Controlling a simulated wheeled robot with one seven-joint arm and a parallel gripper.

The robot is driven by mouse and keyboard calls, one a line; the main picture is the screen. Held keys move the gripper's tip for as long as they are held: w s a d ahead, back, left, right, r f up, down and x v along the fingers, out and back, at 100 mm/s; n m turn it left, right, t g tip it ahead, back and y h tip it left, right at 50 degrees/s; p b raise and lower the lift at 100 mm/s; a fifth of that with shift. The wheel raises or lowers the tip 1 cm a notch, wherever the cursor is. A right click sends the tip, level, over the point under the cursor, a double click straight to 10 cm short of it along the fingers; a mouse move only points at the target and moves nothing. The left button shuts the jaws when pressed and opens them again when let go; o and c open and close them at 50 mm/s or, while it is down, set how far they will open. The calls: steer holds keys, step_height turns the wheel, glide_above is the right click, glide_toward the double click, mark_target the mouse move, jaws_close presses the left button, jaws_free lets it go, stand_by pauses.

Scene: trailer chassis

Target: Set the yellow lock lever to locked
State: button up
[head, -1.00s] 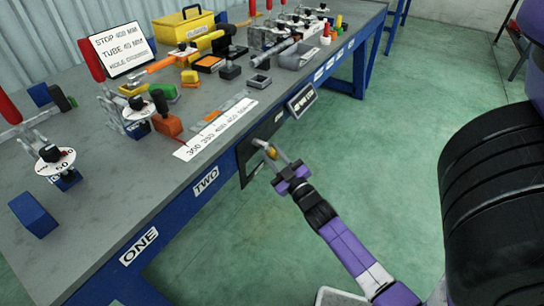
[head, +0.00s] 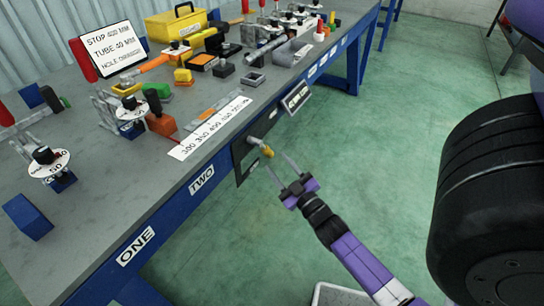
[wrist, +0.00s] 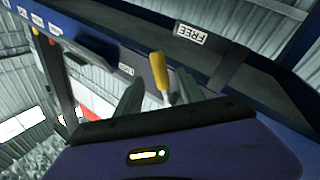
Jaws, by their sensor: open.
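The yellow lock lever (head: 266,150) sticks out from a dark panel (head: 241,166) on the bench's front side, below the scale strip. Its handle slants down and to the right from a pale pivot. In the wrist view the yellow handle (wrist: 159,72) stands between my fingers in the picture, nearer the right one, with a gap visible on each side. My gripper (head: 278,161) is open, with its fingers spread at the lever; I see no clear contact. An upside-down "FREE" label (wrist: 194,31) is above and right of the lever in the wrist view.
The blue-edged bench (head: 95,222) is crowded with clamps, blocks and a yellow toolbox (head: 176,23). A tilted sign plate (head: 297,97) juts from its front beyond the lever.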

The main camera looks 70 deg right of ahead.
steer(key=shift+v, duration=0.75)
steer(key=c, duration=0.3)
steer(key=w+a+f+m, duration=0.1)
steer(key=w, duration=0.1)
steer(key=w+a+f+m, duration=0.1)
steer(key=w+a, duration=0.1)
steer(key=w+a+f, duration=0.1)
steer(key=w, duration=0.1)
steer(key=shift+w+a+m+t, duration=0.25)
steer(key=shift+a+m+t, duration=0.05)
steer(key=shift+m+t, duration=0.1)
jaws_close()
steer(key=w+a+f+m+h, duration=0.1)
steer(key=w+a+m+h, duration=0.2)
steer(key=m, duration=0.4)
steer(key=m+g+h, duration=0.7)
steer(key=m+g, duration=0.3)
steer(key=m, duration=0.8)
glide_toward(268, 155)
steer(key=shift+t, duration=0.4)
steer(key=x, duration=0.6)
steer(key=shift+d, duration=0.45)
